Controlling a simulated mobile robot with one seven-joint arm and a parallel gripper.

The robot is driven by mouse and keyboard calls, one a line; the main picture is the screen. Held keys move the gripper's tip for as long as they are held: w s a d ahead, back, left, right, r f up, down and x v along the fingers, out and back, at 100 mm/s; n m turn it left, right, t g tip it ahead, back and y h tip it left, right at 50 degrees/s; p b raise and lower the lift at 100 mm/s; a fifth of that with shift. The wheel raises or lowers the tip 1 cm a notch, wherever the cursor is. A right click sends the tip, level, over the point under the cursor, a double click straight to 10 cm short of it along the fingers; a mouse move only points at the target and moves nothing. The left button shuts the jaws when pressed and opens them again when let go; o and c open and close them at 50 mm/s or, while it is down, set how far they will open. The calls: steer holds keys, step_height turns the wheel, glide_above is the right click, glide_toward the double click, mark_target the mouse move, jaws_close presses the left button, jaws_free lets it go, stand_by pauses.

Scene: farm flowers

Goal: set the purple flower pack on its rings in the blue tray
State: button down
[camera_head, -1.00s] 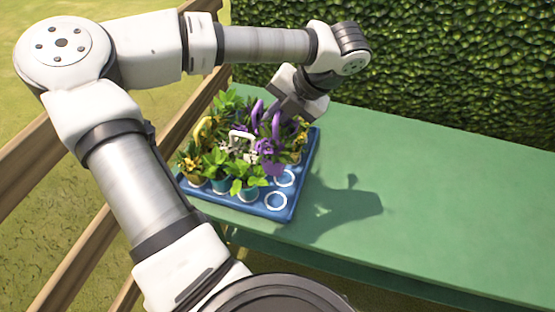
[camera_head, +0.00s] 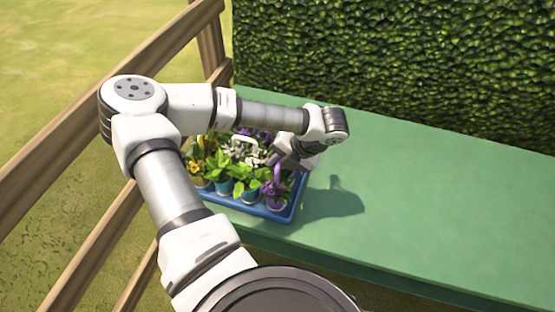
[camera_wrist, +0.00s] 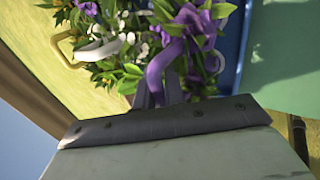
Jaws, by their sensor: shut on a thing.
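The purple flower pack (camera_head: 275,195) is at the front right corner of the blue tray (camera_head: 289,211), with a purple handle and purple pots. In the wrist view its purple handle (camera_wrist: 160,72) runs up between my fingers. My gripper (camera_head: 281,163) is above the pack and shut on that handle; in the wrist view the gripper (camera_wrist: 172,92) is at the handle too. The rings under the pack are hidden by it and the neighbouring plants. I cannot tell whether the pots rest on them or hang slightly above.
Packs with white (camera_head: 246,150) and yellow flowers (camera_head: 197,166) and several leafy pots (camera_head: 220,165) crowd the tray, left of the purple pack. More purple flowers (camera_head: 264,134) show at the back. The green table (camera_head: 430,200) is clear to the right; a hedge (camera_head: 400,70) stands behind.

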steer(key=shift+f+b, duration=0.2)
steer(key=shift+b, duration=0.1)
steer(key=c, duration=1.5)
jaws_free()
steer(key=shift+r, duration=0.1)
steer(key=shift+r+p, duration=0.15)
steer(key=shift+p, duration=0.15)
steer(key=b+v, duration=0.3)
steer(key=v, duration=0.9)
